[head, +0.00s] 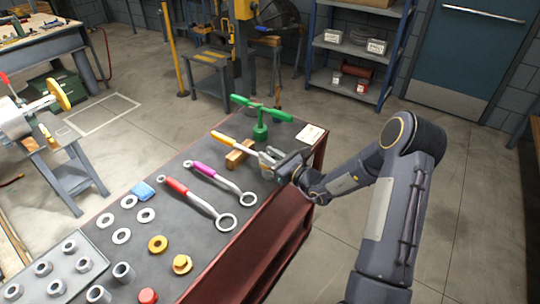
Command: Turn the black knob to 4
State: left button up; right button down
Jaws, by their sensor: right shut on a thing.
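I cannot make out a black knob or a number 4 in the head view. My right gripper (266,158) reaches in from the right over the far right part of the dark bench top (185,225). It is shut at the end of an orange-handled tool (222,138), whose handle points up and left. A small wooden block (240,154) is beside the tool, near the gripper. The gripper's fingers and the tool's end are small and partly hidden by each other. My left gripper is not in view.
A green T-handled tool (260,130) stands just behind the gripper. A purple-handled wrench (211,172) and a red-handled wrench (190,193) lie in front, with several washers (121,236) to the left. A white card (310,133) lies near the far right corner.

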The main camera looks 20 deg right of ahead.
jog(key=n+g+y, duration=0.2)
jog(key=y, duration=0.1)
jog(key=n+g+y+b, duration=0.1)
jog(key=n+y, duration=0.1)
jog(key=y, duration=0.1)
jog(key=shift+d+f+n+g+b, duration=0.1)
jog(key=shift+n+g+b, duration=0.2)
jog(key=shift+g, duration=0.1)
jog(key=shift+n+g+y+b, duration=0.5)
jog(key=shift+n+g+y, duration=0.75)
jog(key=shift+g, duration=0.35)
jog(key=shift+n+g, duration=0.25)
jog(key=shift+g, duration=0.05)
jog(key=c, duration=1.3)
grip_release()
jog(key=shift+o, duration=0.2)
jog(key=b+v, duration=0.1)
jog(key=v, duration=0.6)
jog(key=shift+s+d, duration=0.25)
jog(key=shift+d, duration=0.05)
